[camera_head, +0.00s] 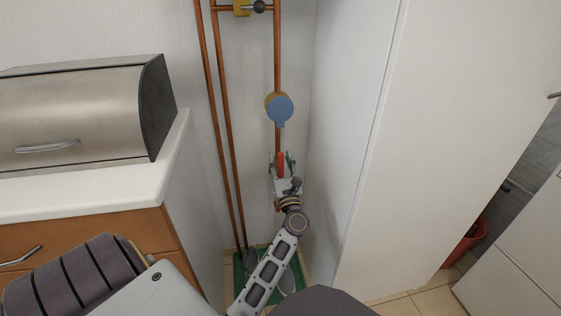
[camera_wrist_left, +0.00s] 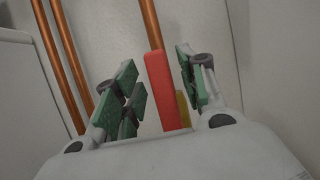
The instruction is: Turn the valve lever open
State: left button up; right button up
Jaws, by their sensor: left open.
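The red valve lever (camera_head: 281,162) is on the copper pipe (camera_head: 277,60) in the narrow gap between the counter and the white cabinet. My left gripper (camera_head: 282,160) is open, with one finger on each side of the lever. In the left wrist view the red lever (camera_wrist_left: 159,88) stands upright between the green-padded fingers (camera_wrist_left: 155,95), with a visible gap to both. A yellow part (camera_wrist_left: 183,108) shows just behind the lever. The lower end of the lever is hidden by my gripper body. My right gripper is not in view.
A blue round dial (camera_head: 280,108) sits on the pipe above the lever. Two more copper pipes (camera_head: 219,110) run to the left. The white counter (camera_head: 90,185) with a metal bread box (camera_head: 85,110) and the tall white cabinet (camera_head: 350,120) bound the gap.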

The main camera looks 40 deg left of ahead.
pick_arm(q)
jog(key=v, duration=0.7)
jog(key=shift+s+f, duration=0.1)
jog(key=shift+f, duration=0.05)
dwell(0.7)
